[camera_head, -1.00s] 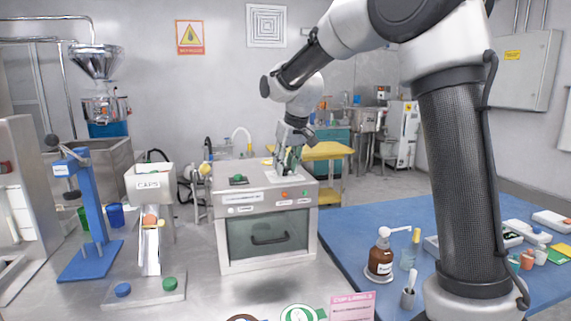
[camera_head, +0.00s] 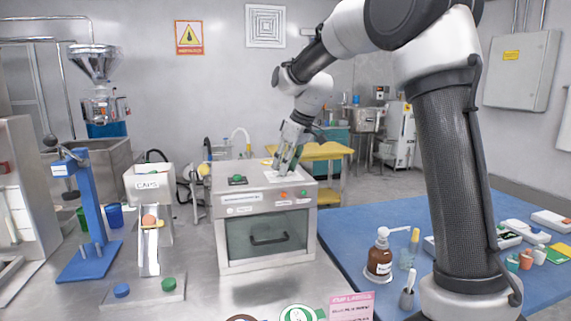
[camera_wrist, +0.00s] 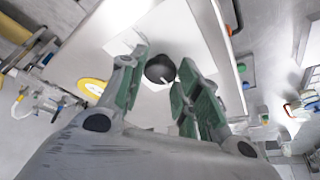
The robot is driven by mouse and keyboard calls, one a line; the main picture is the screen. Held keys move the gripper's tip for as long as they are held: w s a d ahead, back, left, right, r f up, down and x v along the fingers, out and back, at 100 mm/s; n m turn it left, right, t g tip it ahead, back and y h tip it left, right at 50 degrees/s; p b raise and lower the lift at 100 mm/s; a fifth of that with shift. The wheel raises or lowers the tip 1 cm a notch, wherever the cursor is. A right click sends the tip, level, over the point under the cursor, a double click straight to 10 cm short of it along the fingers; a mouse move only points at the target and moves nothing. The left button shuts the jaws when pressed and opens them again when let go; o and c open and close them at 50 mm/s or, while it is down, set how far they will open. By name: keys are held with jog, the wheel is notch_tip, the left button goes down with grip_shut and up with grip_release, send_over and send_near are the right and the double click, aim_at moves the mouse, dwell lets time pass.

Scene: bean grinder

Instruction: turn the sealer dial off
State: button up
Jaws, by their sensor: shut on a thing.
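The sealer (camera_head: 268,205) is a grey-white box with a dark front window and handle, standing on the metal table. Its black round dial (camera_wrist: 160,68) sits on a white plate on top and has a small white pointer mark. My gripper (camera_head: 284,172) reaches down to the top of the sealer at the right. In the wrist view my gripper (camera_wrist: 160,77) has its green-padded fingers on either side of the dial, shut on it. In the head view the fingers hide the dial.
A green button (camera_head: 238,180) is on the sealer's top left. The caps feeder (camera_head: 149,185) and a blue press (camera_head: 86,215) stand to the left. A brown pump bottle (camera_head: 380,258) stands on the blue mat (camera_head: 350,225) to the right.

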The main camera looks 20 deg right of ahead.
jog(key=o, duration=1)
jog(key=v, duration=1.2)
